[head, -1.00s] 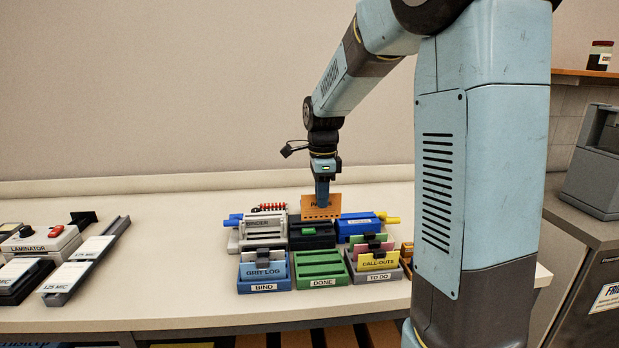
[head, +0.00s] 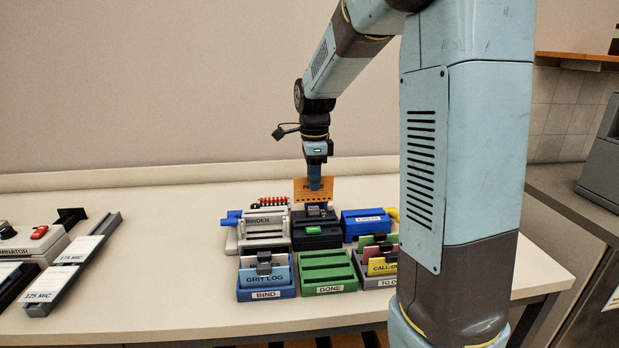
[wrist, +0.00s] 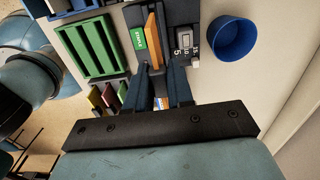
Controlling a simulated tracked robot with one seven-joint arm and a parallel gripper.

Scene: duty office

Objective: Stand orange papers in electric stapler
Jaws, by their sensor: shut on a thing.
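The orange papers (head: 300,190) are a flat upright sheet with dark print, held above the electric stapler. My gripper (head: 315,184) is shut on them. In the wrist view they show as a thin orange strip (wrist: 153,45) beyond the fingertips (wrist: 160,75). The electric stapler (head: 318,242) is a black block with a green label, in the back row between the binder and a blue device. In the wrist view, the dark stapler body (wrist: 175,14) lies beside and under the strip. I cannot tell whether the papers' lower edge touches it.
The green DONE rack (head: 327,273) is empty in front of the stapler. The BIND rack (head: 266,290) and TO DO rack (head: 367,278) hold papers. The binder (head: 262,232) and blue device (head: 362,226) flank the stapler closely. A blue cup (wrist: 232,38) stands nearby.

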